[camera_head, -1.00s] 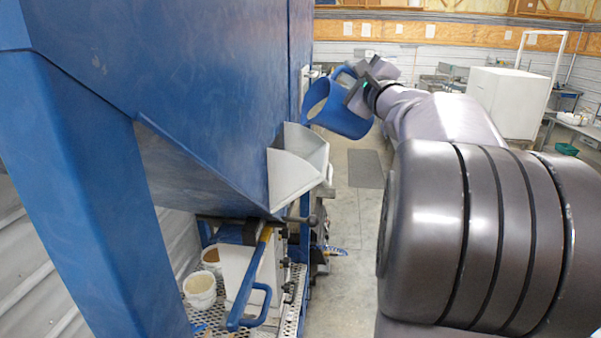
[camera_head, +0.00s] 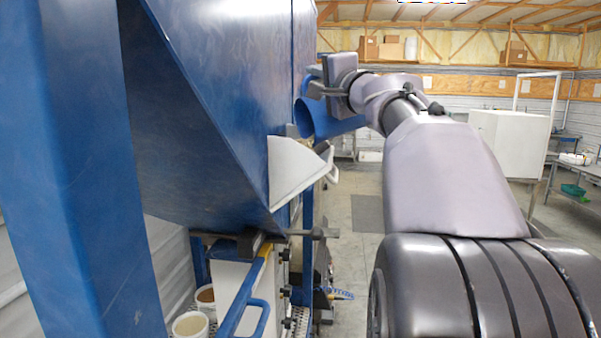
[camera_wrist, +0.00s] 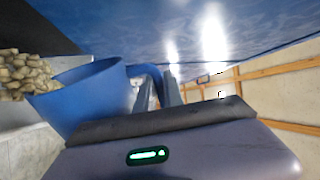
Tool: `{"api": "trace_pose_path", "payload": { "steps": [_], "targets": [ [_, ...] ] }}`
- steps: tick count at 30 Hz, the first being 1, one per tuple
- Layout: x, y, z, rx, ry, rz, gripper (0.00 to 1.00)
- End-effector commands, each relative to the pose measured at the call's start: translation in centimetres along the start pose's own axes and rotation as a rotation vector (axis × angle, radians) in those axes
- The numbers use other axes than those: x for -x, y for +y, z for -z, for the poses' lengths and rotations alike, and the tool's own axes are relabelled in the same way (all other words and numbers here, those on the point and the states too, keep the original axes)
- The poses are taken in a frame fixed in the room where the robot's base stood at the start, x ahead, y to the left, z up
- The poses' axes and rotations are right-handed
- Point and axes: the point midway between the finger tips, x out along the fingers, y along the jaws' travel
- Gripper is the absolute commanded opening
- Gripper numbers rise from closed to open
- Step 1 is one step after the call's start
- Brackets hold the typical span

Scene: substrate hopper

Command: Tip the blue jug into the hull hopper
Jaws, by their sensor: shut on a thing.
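The blue jug (camera_head: 332,122) is held tilted in the air, its mouth toward the grey-white open chute (camera_head: 293,172) on the side of the big blue hopper body (camera_head: 215,90). In the wrist view the jug (camera_wrist: 88,98) is tipped to the left, and light brown chunks (camera_wrist: 20,76) show at its rim. I cannot tell how many are still inside. My gripper (camera_head: 325,88) is at the jug's handle side, and in the wrist view its fingers (camera_wrist: 158,92) are shut on the handle. The inside of the chute is mostly hidden in the head view.
The blue wall stands close beside the jug and gripper. A white cabinet (camera_head: 512,142) and a table stand at the back right.

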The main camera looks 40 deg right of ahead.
Motion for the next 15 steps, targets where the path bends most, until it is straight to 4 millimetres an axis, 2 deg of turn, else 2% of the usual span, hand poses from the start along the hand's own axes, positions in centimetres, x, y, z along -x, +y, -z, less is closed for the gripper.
{"api": "trace_pose_path", "payload": {
  "steps": [6, 15],
  "targets": [
    [-0.1, -0.5, -1.5, 0.108, -0.021, 0.001, 0.00],
    [-0.1, -0.7, -1.6, 0.123, -0.025, 0.000, 0.00]
  ]
}}
